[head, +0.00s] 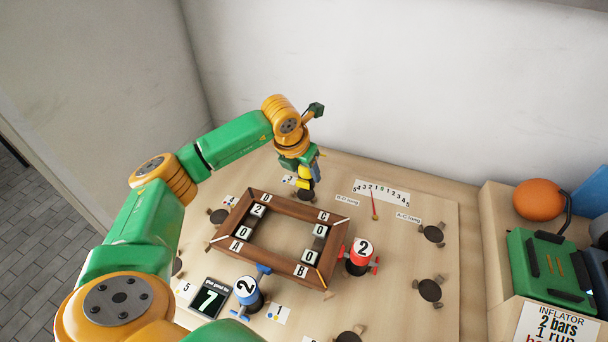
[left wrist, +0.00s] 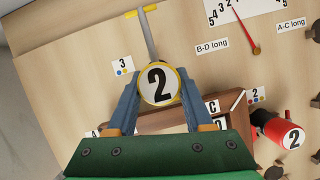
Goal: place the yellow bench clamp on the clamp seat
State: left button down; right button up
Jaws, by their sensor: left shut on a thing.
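My left gripper (head: 307,170) is shut on the yellow bench clamp (head: 303,184), above the far side of the wooden frame (head: 286,200). In the left wrist view, the clamp's round top (left wrist: 158,87) shows a black 2 between the blue fingers, with a grey bar and yellow tip (left wrist: 142,12) beyond. A dark round seat (head: 306,196) shows just below the clamp in the head view, partly hidden. I cannot tell whether the clamp touches it. A card with a 3 (left wrist: 122,65) lies beside the clamp. My right gripper is not in view.
A red clamp (head: 358,256) stands at the frame's right side and a blue clamp (head: 248,292) at its near side. Other dark seats (head: 433,233) ring the board. A dial with a red needle (head: 374,205) is behind. An inflator (head: 550,268) stands at right.

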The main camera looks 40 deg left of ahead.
aim_at(305, 181)
pick_arm(q)
jog(key=x, duration=0.1)
jog(key=p+x, duration=0.1)
jog(key=x, duration=0.1)
jog(key=shift+s+a+f, duration=0.2)
jog(key=shift+a+f, duration=0.05)
jog(key=shift+f, duration=0.5)
jog(key=shift+f, duration=0.15)
jog(key=shift+c, duration=1.5)
grip_release()
